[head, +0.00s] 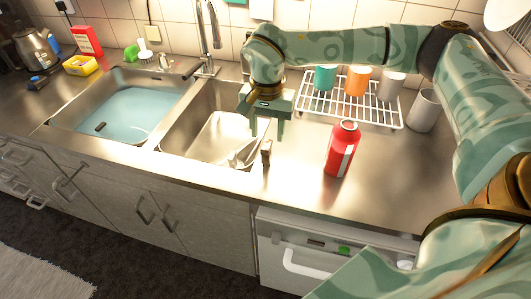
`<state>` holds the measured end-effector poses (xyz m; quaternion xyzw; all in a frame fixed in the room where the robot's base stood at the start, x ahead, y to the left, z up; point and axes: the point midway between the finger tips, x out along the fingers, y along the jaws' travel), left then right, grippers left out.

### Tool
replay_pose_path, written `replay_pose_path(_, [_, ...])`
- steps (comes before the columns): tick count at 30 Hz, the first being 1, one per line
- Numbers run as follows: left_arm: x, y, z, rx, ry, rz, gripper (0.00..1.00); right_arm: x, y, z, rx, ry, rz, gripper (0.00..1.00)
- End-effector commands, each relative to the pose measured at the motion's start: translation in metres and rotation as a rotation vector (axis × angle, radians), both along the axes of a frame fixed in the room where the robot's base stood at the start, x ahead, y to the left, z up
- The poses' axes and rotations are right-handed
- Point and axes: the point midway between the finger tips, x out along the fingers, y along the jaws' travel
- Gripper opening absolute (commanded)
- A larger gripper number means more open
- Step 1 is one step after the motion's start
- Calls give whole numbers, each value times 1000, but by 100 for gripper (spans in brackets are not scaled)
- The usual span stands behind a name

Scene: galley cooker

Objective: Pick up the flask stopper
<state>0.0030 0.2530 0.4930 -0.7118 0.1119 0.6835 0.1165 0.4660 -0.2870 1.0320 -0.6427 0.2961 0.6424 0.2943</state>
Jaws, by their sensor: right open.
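A small upright brown and dark piece, which looks like the flask stopper (266,152), stands on the steel counter just right of the right-hand sink basin. The red flask (338,152) with a pale label stands upright further right on the counter. My right gripper (267,132) points down with its fingers apart and nothing between them. Its fingertips appear just above the stopper in the picture; the exact gap is hard to tell. My left gripper is not in view.
A white wire rack (345,106) holding cups stands behind the flask, with a pale mug (424,110) at its right. The right basin (213,137) holds utensils; the left basin (120,106) holds water. The counter's front edge is close to the stopper.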

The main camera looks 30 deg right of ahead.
Motion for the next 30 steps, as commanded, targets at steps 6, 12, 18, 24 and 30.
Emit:
replay_pose_path(6, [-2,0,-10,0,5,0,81,0,0,-38,2,1,0,45])
replay_pose_path(12, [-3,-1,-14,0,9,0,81,0,1,-50,2,1,-1,45])
replay_pose_path(18, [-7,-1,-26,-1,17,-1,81,0,1,-85,1,3,-1,45])
replay_pose_path(24, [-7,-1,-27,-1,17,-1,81,0,2,-93,1,-2,0,45])
replay_pose_path(30, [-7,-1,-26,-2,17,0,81,0,2,-92,1,-2,0,18])
